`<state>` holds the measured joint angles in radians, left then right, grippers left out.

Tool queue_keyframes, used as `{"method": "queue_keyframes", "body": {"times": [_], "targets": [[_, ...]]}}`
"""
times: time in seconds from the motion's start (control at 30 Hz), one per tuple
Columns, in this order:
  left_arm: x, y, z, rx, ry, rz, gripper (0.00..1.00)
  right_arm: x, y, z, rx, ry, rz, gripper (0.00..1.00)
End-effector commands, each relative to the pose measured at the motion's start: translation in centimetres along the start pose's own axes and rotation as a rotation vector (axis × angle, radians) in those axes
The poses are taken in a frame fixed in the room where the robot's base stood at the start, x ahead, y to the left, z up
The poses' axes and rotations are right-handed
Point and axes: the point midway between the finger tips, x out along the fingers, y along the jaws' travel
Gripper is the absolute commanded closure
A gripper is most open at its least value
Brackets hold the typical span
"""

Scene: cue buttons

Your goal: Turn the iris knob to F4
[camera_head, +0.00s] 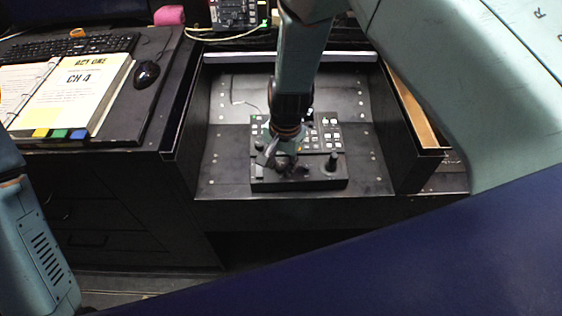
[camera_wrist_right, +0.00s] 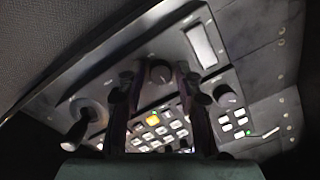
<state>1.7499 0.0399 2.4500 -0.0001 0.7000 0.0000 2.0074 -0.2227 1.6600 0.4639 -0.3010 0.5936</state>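A black control panel (camera_head: 312,184) with knobs, buttons and a joystick (camera_head: 332,161) sits in the middle of the desk recess. My right gripper (camera_head: 286,166) is over the panel's front left part, pointing down. In the right wrist view its two fingers (camera_wrist_right: 157,82) stand apart, with a round dark knob (camera_wrist_right: 160,71) in the gap between them. Dark space shows on both sides of that knob. A second knob (camera_wrist_right: 228,96) is to the right. No label or pointer setting is readable, so I cannot tell which is the iris knob. My left gripper is out of view.
In the wrist view an amber-lit button (camera_wrist_right: 153,120) is among several pale ones, with the joystick (camera_wrist_right: 78,127) at left. Raised side walls flank the recess. A binder (camera_head: 75,90), keyboard (camera_head: 70,46) and mouse (camera_head: 146,74) lie on the left desk.

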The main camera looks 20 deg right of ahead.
Motion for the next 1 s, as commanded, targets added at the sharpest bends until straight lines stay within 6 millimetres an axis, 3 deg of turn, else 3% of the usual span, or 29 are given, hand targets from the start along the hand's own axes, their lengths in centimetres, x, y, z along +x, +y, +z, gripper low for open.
{"method": "queue_keyframes", "body": {"times": [0.37, 1.0], "targets": [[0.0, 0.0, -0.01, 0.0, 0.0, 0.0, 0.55, -0.05, -0.03, -0.05, 0.0, 0.001, -0.001, 1.0], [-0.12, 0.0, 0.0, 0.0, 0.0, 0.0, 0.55, -0.08, -0.06, -0.12, -0.017, 0.003, -0.001, 1.0]]}}
